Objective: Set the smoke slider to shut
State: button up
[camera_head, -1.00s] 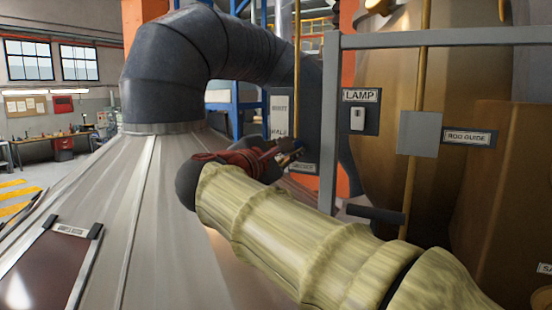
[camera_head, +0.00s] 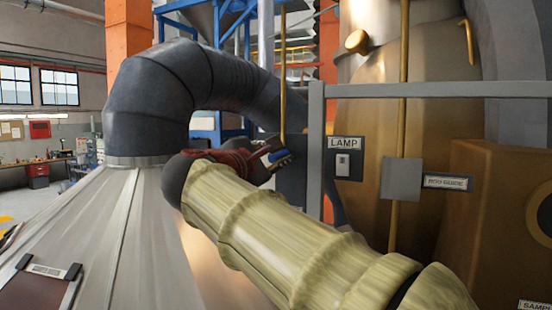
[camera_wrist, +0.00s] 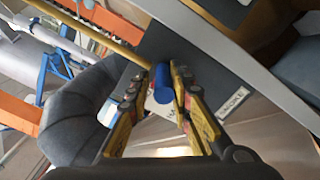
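The smoke slider's blue knob (camera_wrist: 163,84) sits in front of a dark panel (camera_wrist: 213,68) marked SMOKE in the wrist view. A white plate with partly hidden letters shows behind it. My gripper (camera_wrist: 160,72) is open, with its yellow and dark fingers on either side of the knob. The right finger is very close to the knob or touching it; a gap shows at the left finger. In the head view my gripper (camera_head: 272,152) is at the blue knob, in front of the panel. The slider's position marks are mostly hidden.
A grey frame post (camera_head: 315,150) stands just right of my gripper. The LAMP switch (camera_head: 343,163) and ROD GUIDE block (camera_head: 402,179) are farther right. A brass rod (camera_head: 283,85) runs down behind my gripper. A big dark pipe (camera_head: 150,100) bends at left.

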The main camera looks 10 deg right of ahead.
jog(key=o, duration=0.4)
jog(key=shift+r, duration=0.1)
jog(key=shift+d, duration=0.15)
jog(key=shift+s+d, duration=0.1)
jog(key=shift+s+a, duration=0.1)
jog(key=shift+a, duration=0.25)
jog(key=v, duration=1.1)
jog(key=shift+s, duration=0.3)
